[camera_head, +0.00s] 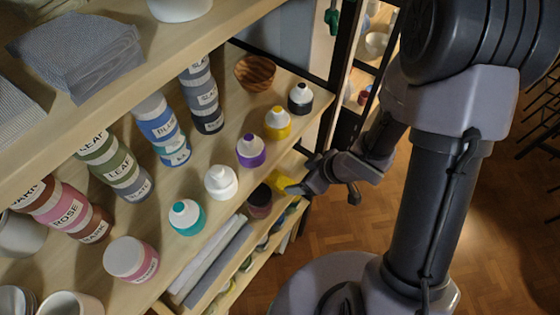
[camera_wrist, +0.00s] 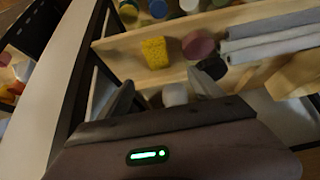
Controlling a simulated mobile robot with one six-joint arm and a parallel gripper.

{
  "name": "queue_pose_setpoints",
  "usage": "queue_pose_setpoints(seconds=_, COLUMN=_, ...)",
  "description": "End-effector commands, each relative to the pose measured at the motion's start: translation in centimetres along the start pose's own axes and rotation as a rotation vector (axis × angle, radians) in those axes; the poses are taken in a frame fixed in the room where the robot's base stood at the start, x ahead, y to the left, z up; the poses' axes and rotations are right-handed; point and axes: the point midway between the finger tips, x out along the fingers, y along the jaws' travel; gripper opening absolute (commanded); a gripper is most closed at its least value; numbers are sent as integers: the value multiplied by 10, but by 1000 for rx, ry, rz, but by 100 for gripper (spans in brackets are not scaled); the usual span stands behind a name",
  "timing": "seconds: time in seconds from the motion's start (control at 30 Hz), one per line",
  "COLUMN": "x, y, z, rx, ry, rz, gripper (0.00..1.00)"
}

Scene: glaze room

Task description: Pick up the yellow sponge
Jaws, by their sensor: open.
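The yellow sponge (camera_wrist: 155,52) lies on a light wooden shelf in the wrist view, left of a dark reddish round item. It also shows in the head view (camera_head: 283,182), partly hidden, on the shelf level below the bottles. My gripper (camera_wrist: 165,92) is open, its two fingers pointing towards the shelf, with the sponge beyond the fingertips and apart from them. In the head view my gripper (camera_head: 306,187) is just right of the sponge, at the shelf's front edge; its fingers are hard to make out there.
The dark reddish round item (camera_wrist: 198,45) sits close right of the sponge. Grey rolls (camera_wrist: 268,38) lie further right. The upper shelf holds several bottles, including a purple-labelled one (camera_head: 251,151), and a wooden bowl (camera_head: 255,73). A dark shelf post (camera_head: 338,60) stands behind.

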Motion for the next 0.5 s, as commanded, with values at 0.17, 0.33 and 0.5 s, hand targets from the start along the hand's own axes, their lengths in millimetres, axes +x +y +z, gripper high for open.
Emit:
queue_pose_setpoints(seconds=0.17, x=60, y=0, z=5, rx=-1, ry=-1, rz=-1, gripper=76)
queue_pose_setpoints(seconds=0.33, x=83, y=1, z=2, rx=-1, ry=-1, rz=2, gripper=76)
queue_pose_setpoints(seconds=0.5, x=114, y=4, z=10, rx=2, ry=-1, rz=2, gripper=76)
